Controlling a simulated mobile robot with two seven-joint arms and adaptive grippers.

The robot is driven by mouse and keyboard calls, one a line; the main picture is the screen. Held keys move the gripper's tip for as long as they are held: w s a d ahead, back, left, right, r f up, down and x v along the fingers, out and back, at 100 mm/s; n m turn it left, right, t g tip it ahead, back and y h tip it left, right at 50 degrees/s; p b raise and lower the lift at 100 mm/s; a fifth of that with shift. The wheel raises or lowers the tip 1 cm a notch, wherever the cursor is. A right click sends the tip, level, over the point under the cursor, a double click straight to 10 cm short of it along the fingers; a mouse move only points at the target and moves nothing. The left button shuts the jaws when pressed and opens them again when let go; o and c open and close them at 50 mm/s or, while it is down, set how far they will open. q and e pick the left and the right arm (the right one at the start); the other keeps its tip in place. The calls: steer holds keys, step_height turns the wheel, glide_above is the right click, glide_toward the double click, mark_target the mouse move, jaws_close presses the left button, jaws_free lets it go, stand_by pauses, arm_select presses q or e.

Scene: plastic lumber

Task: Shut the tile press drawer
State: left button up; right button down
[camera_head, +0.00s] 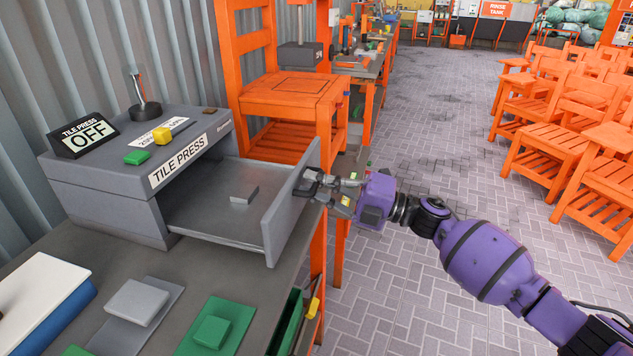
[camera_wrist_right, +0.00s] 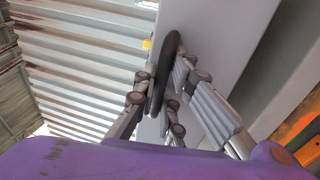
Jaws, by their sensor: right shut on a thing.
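The grey tile press (camera_head: 108,190) stands on the bench at the left of the head view, with a sign reading OFF on top. Its drawer (camera_head: 292,212) is pulled far out to the right, and a small grey tile (camera_head: 243,196) lies inside. My right gripper (camera_head: 312,184) is at the outer face of the drawer front. In the right wrist view the dark drawer handle (camera_wrist_right: 171,62) is between the fingers of my right gripper (camera_wrist_right: 167,100), which is shut on it. My left gripper is not in view.
Green tile pieces (camera_head: 214,330), a grey tile piece (camera_head: 138,302) and a white-and-blue book-like block (camera_head: 40,295) lie on the bench in front of the press. An orange chair (camera_head: 295,95) stands behind the drawer. Paved floor (camera_head: 425,150) is clear at right, before several orange chairs (camera_head: 560,135).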

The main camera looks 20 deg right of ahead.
steer(key=f+x, duration=0.1)
steer(key=x, duration=0.6)
steer(key=f+b+x, duration=0.1)
steer(key=x, duration=0.6)
steer(key=f+b+x, duration=0.1)
steer(key=x, duration=0.6)
steer(key=shift+w+a+f, duration=0.35)
steer(key=shift+w+a, duration=0.05)
steer(key=shift+a, duration=0.15)
steer(key=shift+w+a+r+b, duration=0.1)
steer(key=shift+w+a+b, duration=0.05)
steer(key=shift+a+b, duration=0.15)
steer(key=c, duration=2.1)
jaws_free()
steer(key=shift+d, duration=0.15)
glide_above(270, 200)
step_height(270, 200, down, 2)
steer(key=shift+f, duration=0.1)
